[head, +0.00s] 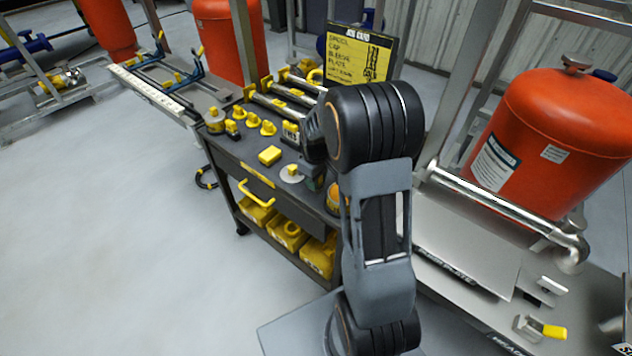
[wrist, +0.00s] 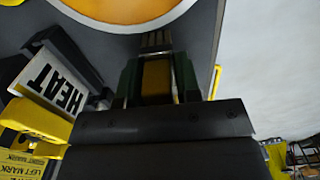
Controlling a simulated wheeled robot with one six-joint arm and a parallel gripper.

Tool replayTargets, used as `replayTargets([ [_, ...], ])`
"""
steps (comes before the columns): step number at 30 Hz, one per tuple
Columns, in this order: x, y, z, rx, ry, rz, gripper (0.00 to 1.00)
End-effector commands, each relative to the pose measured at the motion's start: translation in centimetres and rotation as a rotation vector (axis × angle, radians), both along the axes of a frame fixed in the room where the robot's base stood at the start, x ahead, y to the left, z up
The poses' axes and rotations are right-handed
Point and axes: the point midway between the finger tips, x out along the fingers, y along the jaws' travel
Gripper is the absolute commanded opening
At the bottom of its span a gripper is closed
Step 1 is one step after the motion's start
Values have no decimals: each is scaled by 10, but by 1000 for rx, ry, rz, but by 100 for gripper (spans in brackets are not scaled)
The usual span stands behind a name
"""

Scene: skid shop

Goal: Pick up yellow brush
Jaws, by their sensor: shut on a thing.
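My gripper (wrist: 157,82) shows in the wrist view with its two green fingers closed on a yellow block-like body, the yellow brush (wrist: 156,76). A dark, ribbed end of the brush points away, toward the top of the picture. The brush is over or on the dark top of the cart; I cannot tell whether it touches. In the head view my arm reaches down over the cart (head: 228,153) and hides most of the gripper and the brush.
A yellow block (head: 270,156), several yellow knobs and a HEAT sign (wrist: 58,88) are on the cart. Yellow bins fill the lower shelf. A steel bench (head: 455,262) stands right; open floor lies left.

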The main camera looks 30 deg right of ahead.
Motion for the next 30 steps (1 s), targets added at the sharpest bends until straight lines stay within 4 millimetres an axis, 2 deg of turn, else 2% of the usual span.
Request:
replayTargets([
  [10,1,0,5,0,-2,0,7],
  [14,1,0,17,-1,-4,0,7],
  [17,1,0,33,-1,-5,0,7],
  [26,-12,49,91,-1,-6,5,7],
  [30,-20,79,104,0,-2,8,7],
])
